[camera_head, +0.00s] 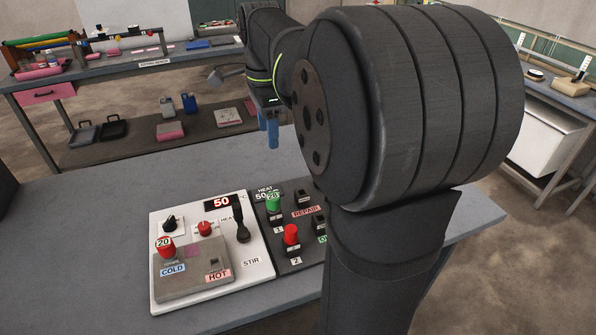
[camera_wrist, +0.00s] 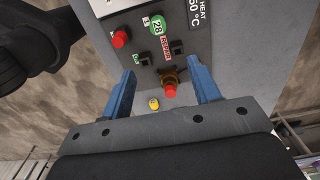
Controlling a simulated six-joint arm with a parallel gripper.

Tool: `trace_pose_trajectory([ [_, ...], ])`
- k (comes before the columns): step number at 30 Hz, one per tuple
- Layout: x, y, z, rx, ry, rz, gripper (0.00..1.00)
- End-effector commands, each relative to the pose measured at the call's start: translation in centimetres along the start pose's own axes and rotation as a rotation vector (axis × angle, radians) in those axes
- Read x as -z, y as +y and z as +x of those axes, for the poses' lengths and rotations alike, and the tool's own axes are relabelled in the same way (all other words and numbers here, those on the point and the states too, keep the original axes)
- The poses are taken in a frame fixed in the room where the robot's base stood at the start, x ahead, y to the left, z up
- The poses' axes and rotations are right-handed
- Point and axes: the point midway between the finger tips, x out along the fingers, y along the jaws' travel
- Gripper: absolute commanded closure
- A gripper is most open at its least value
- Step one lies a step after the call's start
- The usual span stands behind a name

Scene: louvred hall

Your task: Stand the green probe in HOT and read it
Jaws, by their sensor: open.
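The green probe (camera_head: 273,203), its round top reading 28, stands in the holder marked 1 on the dark panel. Its green top (camera_wrist: 157,24) also shows in the wrist view, beyond my fingertips. The HOT well (camera_head: 214,264) is in the front right of a grey block on the white panel, and looks empty. A red-topped probe (camera_head: 165,246) reading 20 stands at COLD. The white panel's display (camera_head: 221,203) reads 50. My gripper (camera_head: 268,128) is open and empty, above and behind the panels; its blue fingers (camera_wrist: 161,88) are apart in the wrist view.
A red-topped piece (camera_head: 291,236) stands in holder 2. Black holders lie near the REPAIR label (camera_head: 306,211). A black STIR lever (camera_head: 241,228) rises between block and dark panel. A red-tipped brown piece (camera_wrist: 170,82) and yellow button (camera_wrist: 154,103) show between my fingers. Left tabletop is clear.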

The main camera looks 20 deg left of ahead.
Motion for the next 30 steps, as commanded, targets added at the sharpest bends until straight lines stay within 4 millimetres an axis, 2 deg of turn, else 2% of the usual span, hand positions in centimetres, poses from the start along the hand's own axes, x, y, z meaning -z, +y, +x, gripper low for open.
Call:
trace_pose_trajectory([
  [1,0.0,0.0,2.6,-0.012,-0.001,0.000,0.44],
  [3,-0.1,0.0,5.8,-0.012,-0.001,0.000,0.44],
  [7,-0.2,0.3,10.0,-0.008,-0.001,0.000,0.44],
  [9,-0.2,0.5,11.1,-0.005,0.000,0.000,0.44],
  [17,-0.2,0.5,13.6,-0.006,0.000,0.000,0.44],
  [30,-0.2,0.5,19.4,-0.004,0.000,0.000,0.44],
])
